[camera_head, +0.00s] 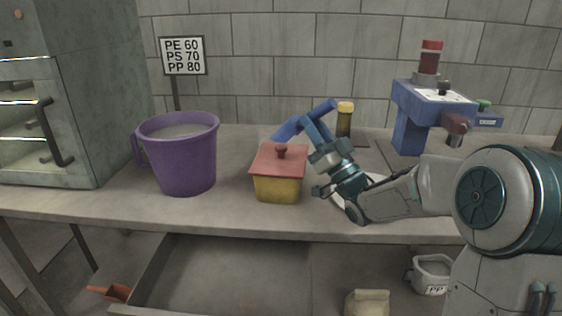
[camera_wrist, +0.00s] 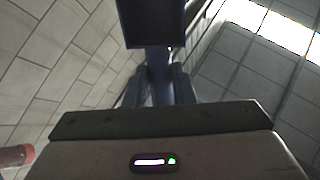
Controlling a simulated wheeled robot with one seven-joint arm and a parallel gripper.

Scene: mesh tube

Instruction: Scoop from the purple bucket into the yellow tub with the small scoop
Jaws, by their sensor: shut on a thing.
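The purple bucket (camera_head: 185,165) stands upright on the bench at the left, with pale contents visible inside its rim. The yellow tub (camera_head: 278,189) stands to its right, with a red lid (camera_head: 277,160) and knob on top. In the wrist view the scoop (camera_wrist: 152,22) extends away from between the fingers (camera_wrist: 158,88). Whether the scoop holds anything cannot be seen.
A sign (camera_head: 183,56) stands behind the bucket, and a grey oven (camera_head: 75,90) is at the left. A yellow-capped jar (camera_head: 344,120) and a blue machine (camera_head: 412,118) stand behind my arm. An orange scoop (camera_head: 117,292) lies below the bench.

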